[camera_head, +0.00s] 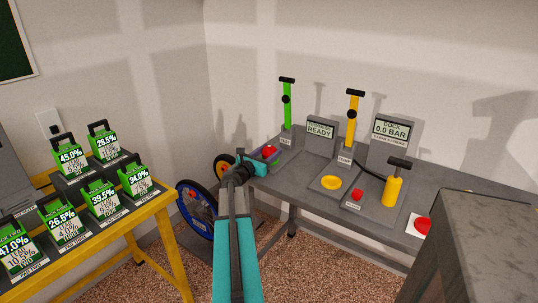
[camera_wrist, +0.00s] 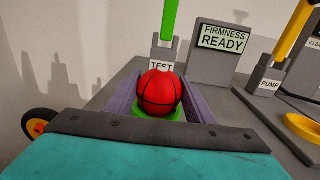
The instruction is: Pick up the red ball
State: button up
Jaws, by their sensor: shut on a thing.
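The red ball (camera_wrist: 159,93) with black seam lines sits between the two purple fingers of my gripper (camera_wrist: 158,101) in the wrist view. The fingers are closed against its left and right sides. A green ring (camera_wrist: 172,114) shows under the ball, in front of the green post's "TEST" base (camera_wrist: 162,62). I cannot tell whether the ball still touches the ring. In the head view the ball (camera_head: 268,151) shows small at the end of my arm, at the left end of the grey bench, beside the green post (camera_head: 287,105).
The grey bench (camera_head: 480,183) also holds a "FIRMNESS READY" display (camera_head: 320,129), a yellow pump post (camera_head: 353,120), a yellow ring (camera_head: 331,183) and a yellow hand pump (camera_head: 392,190). A yellow-framed table (camera_head: 150,209) with several green-labelled packs stands left. A wheel (camera_head: 197,207) stands between.

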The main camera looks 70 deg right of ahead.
aim_at(270, 146)
jog(key=shift+r, duration=1.65)
jog(key=shift+s+a+r, duration=0.15)
jog(key=shift+a, duration=0.15)
jog(key=s+a+r+p, duration=0.1)
jog(key=s+a+p, duration=0.6)
jog(key=a+p, duration=0.3)
jog(key=shift+a+r+p, duration=0.3)
jog(key=shift+a, duration=0.15)
jog(key=s+a+p, duration=0.1)
jog(key=p, duration=0.4)
jog(key=shift+a+p, duration=0.1)
jog(key=shift+p, duration=0.3)
jog(key=shift+s+a+f+p, duration=0.1)
jog(key=shift+s+a+p, duration=0.2)
jog(key=shift+p, duration=0.85)
jog(key=shift+w+a, duration=0.1)
jog(key=shift+w, duration=0.15)
